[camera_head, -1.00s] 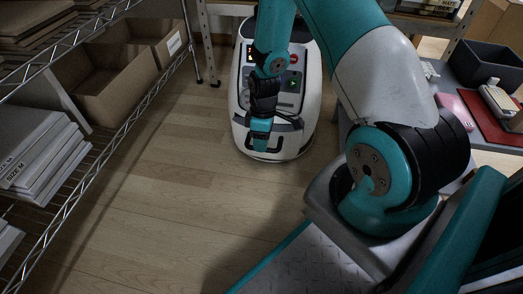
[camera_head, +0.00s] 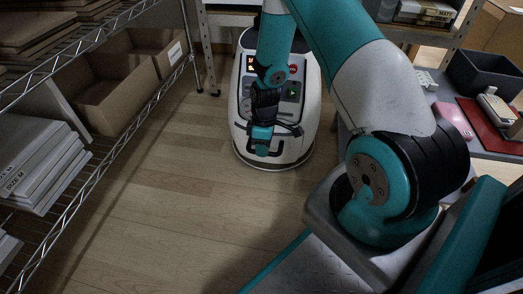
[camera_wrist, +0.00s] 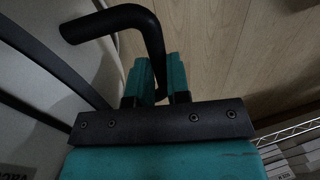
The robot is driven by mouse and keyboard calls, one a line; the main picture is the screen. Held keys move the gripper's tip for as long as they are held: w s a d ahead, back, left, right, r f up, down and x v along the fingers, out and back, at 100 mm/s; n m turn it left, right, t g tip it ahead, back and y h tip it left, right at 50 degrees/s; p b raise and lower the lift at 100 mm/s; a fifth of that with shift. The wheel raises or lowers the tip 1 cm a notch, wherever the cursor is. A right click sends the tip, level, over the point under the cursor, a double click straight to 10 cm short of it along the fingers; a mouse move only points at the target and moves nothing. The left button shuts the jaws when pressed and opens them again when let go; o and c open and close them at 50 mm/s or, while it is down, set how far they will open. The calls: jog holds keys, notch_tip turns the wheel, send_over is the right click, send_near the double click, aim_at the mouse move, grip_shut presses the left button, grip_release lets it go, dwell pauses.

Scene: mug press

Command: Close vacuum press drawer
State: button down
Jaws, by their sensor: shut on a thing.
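The vacuum press (camera_head: 309,110) is a white, rounded machine with buttons and a small lit display, standing on the floor at the back centre in the head view. My gripper (camera_head: 262,148) is low at its front. In the wrist view my teal fingers (camera_wrist: 158,80) are shut on a black bent handle bar (camera_wrist: 118,20), which passes between them. The pale press body with dark curved bands (camera_wrist: 40,60) is to the left of the fingers. My arm hides part of the press front. I cannot tell how far the drawer is out.
A wire shelf with cardboard boxes (camera_head: 112,90) and flat white boxes (camera_head: 35,165) runs along the left. A table on the right holds a dark bin (camera_head: 485,75), a pink item (camera_head: 453,120) and a red mat (camera_head: 485,122). Wooden floor (camera_head: 170,200) between is clear.

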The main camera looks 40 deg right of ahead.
jog(key=shift+w+d, duration=0.6)
jog(key=shift+d, duration=0.15)
jog(key=c, duration=1.1)
grip_release()
jog(key=shift+r, duration=0.15)
notch_tip(320, 180, up, 17)
jog(key=w+d+p, duration=0.2)
jog(key=p, duration=0.7)
jog(key=shift+d+p, duration=0.35)
jog(key=shift+p, duration=0.05)
